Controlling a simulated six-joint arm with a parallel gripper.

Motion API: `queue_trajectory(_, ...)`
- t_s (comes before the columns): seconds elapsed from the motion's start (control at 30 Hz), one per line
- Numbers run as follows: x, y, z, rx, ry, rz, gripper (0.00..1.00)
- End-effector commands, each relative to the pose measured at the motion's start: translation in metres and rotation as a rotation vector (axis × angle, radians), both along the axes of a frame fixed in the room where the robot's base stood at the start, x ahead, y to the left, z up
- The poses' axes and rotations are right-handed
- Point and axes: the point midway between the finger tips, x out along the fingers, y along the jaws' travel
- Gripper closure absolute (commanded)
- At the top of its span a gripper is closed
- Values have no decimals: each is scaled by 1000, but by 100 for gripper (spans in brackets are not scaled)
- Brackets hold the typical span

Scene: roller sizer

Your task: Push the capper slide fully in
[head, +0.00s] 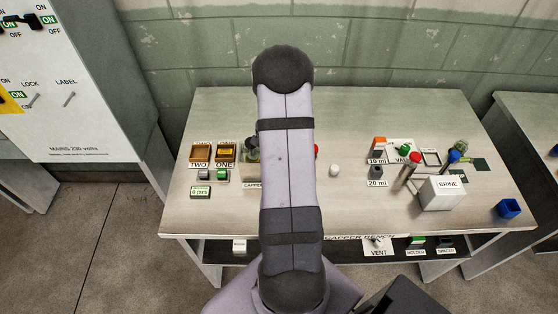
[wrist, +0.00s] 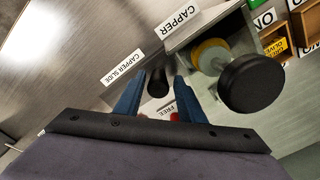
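In the wrist view, the capper slide's label (wrist: 122,67) lies on the bench, and a dark rounded knob (wrist: 157,84), which seems to be the slide's handle, stands beside it. My gripper (wrist: 160,78) has two blue fingers spread apart, one on each side of the knob in the picture, with gaps showing. I cannot tell how far beyond the fingertips the knob is. The capper's sign (wrist: 178,22) is above it. In the head view my arm hides the gripper and most of the capper (head: 251,150); only its left edge shows.
A large black disc (wrist: 252,83) with a yellow ring stands close to the right finger. A red piece (wrist: 174,117) and a "FREE" label show between the fingers. In the head view, the white brine box (head: 441,193) and several small items stand on the bench's right.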

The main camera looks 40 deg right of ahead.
Motion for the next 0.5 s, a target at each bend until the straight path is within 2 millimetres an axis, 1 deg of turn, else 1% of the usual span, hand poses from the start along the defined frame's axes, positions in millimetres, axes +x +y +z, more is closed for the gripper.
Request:
queue_trajectory(0.33, 2, 1, 0, -1, -4, 2, 58)
queue_trajectory(0.5, -2, -4, 0, -1, -4, 1, 58)
